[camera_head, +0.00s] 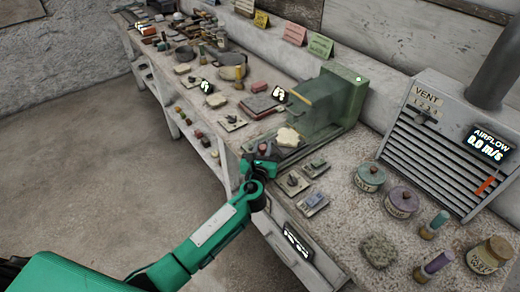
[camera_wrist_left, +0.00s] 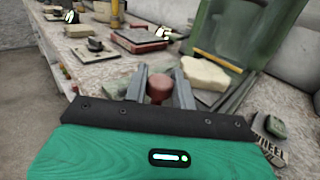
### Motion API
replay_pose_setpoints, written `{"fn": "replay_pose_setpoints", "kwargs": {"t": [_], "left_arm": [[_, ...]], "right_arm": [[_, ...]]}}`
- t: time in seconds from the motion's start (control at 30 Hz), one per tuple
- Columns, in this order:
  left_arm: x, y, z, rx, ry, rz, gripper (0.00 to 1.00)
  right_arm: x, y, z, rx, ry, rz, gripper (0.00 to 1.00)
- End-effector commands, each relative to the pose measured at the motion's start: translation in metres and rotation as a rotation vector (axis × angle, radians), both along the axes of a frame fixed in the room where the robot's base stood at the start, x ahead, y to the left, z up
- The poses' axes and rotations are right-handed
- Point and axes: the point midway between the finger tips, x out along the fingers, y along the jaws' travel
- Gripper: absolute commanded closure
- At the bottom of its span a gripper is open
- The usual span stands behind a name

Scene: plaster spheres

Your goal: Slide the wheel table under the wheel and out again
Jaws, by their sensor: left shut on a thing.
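The green machine (camera_head: 345,98) stands on the bench, with a see-through green guard (camera_head: 312,108) at its front. A wheel inside cannot be made out clearly. A cream, lobed plaster piece (camera_head: 288,137) lies just in front of the guard, on what appears to be the grey wheel table (camera_wrist_left: 207,98). The piece also shows in the left wrist view (camera_wrist_left: 205,73). My left gripper (camera_head: 261,152) is at the bench's front edge, beside the piece. Its fingers are shut on a dark red knob (camera_wrist_left: 160,86). The knob's link to the table is hidden. My right gripper is out of view.
Small grey switch plates (camera_head: 313,203) lie right of my left gripper. Lidded jars (camera_head: 370,176) and a vent unit (camera_head: 440,140) stand further right. A red-and-dark pad (camera_head: 259,105) and many small items fill the bench to the left. The floor (camera_head: 110,170) is clear.

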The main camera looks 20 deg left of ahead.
Motion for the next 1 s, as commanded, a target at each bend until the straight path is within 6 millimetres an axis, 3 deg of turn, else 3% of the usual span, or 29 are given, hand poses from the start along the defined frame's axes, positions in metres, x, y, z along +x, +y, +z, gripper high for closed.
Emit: {"fn": "replay_pose_setpoints", "kwargs": {"t": [0.03,0.13,0.53,0.67,1.0], "left_arm": [[0.0,0.0,0.0,0.0,0.0,0.0,0.72],[0.0,0.0,0.0,0.0,0.0,0.0,0.53],[-0.008,-0.001,-0.002,0.0,0.001,-0.001,0.53],[-0.028,-0.003,-0.002,0.0,0.002,0.0,0.53],[-0.101,-0.012,-0.003,0.0,0.002,-0.001,0.53]], "right_arm": [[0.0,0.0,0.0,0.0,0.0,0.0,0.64],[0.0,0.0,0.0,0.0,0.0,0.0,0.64],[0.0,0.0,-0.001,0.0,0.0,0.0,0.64],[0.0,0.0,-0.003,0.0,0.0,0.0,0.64],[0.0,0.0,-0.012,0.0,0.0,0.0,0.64]]}}
